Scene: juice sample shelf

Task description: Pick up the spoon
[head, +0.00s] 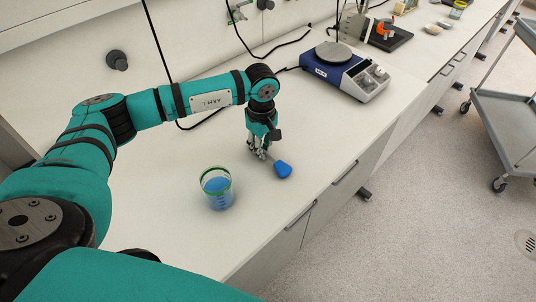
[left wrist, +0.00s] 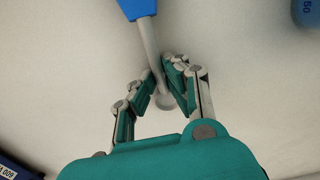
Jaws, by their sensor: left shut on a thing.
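The spoon has a blue end (head: 283,170) and a thin grey handle. In the head view the blue end shows just right of my left gripper (head: 258,151), over the white bench. The left gripper points down and is shut on the grey handle. In the left wrist view the handle (left wrist: 151,40) runs down from the blue end between the fingers of the left gripper (left wrist: 161,88), and its rounded tip shows between them. I cannot tell whether the spoon touches the bench. My right gripper is not in view.
A beaker (head: 217,188) with blue contents and a green rim stands in front of the gripper, to its left. A blue hotplate-like device (head: 345,72) stands farther back. The bench's front edge lies to the right. A grey cart (head: 505,115) stands on the floor.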

